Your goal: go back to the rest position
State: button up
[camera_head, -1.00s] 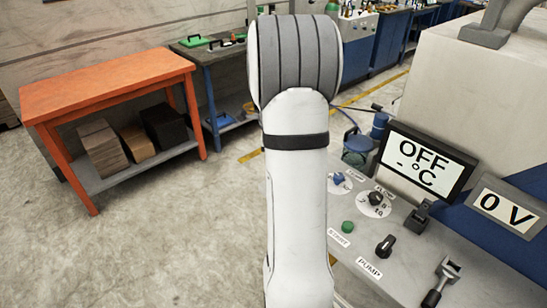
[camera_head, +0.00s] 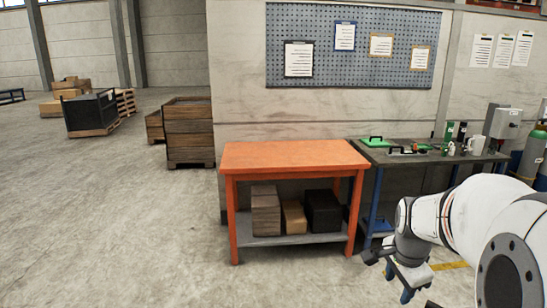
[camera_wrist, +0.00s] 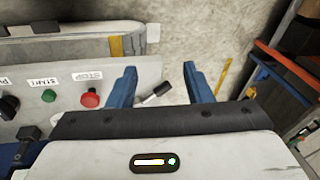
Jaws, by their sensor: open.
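My gripper (camera_head: 398,280) hangs at the lower right of the head view, at the end of my white arm, in front of a dark workbench. In the wrist view, my gripper (camera_wrist: 160,68) shows two blue fingers spread apart with nothing held between them. A grey control panel (camera_wrist: 145,72) lies below and to the left of the fingers. It bears a green button (camera_wrist: 48,95), a red button (camera_wrist: 89,100) and a black-handled lever (camera_wrist: 157,91). The lever appears in the gap between the fingers, but I cannot tell its distance from them.
An orange table (camera_head: 290,154) with boxes on its lower shelf stands left of my arm. The workbench (camera_head: 425,155) beside it holds small items. Gas cylinders (camera_head: 532,155) stand at the far right. Wooden crates (camera_head: 188,132) stand further back. The floor on the left is open.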

jog(key=s+a+r+n+y, duration=0.1)
jog(key=s+a+r+n, duration=0.1)
jog(key=s+a+n, duration=1.1)
jog(key=s+n, duration=0.1)
jog(key=n, duration=0.1)
jog(key=shift+s+a+n+t, duration=0.2)
jog(key=shift+n+t, duration=0.1)
jog(key=shift+t, duration=0.1)
jog(key=shift+w, duration=0.1)
jog(key=shift+c, duration=0.9)
jog(key=shift+d, duration=0.1)
jog(key=shift+c, duration=0.2)
